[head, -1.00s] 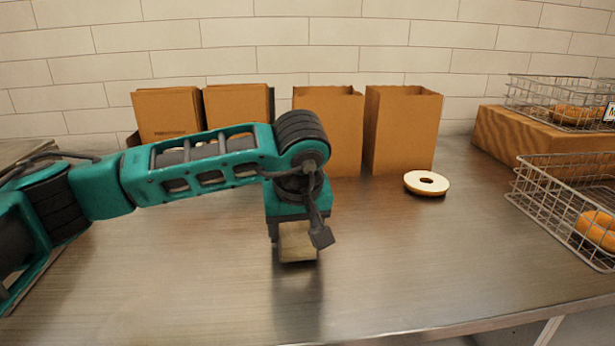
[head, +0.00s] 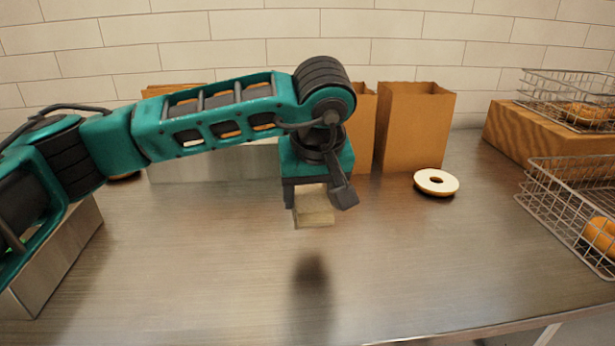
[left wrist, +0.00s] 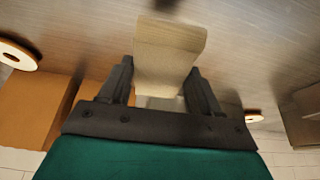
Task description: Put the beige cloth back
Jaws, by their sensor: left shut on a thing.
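My left gripper (head: 314,207) is shut on the beige cloth (head: 316,218) and holds it above the metal counter, with a dark shadow below. The cloth looks like a small folded pale block. In the left wrist view, the cloth (left wrist: 168,55) sits between the two dark fingers of the left gripper (left wrist: 163,85). My right gripper is in neither current view.
Brown paper bags (head: 415,128) stand at the back, partly hidden by my left arm. A cut bagel half (head: 436,182) lies before them. Wire baskets (head: 570,205) holding bagels are at right. A pale metal block (head: 215,165) shows behind my arm. The front-middle counter (head: 400,260) is clear.

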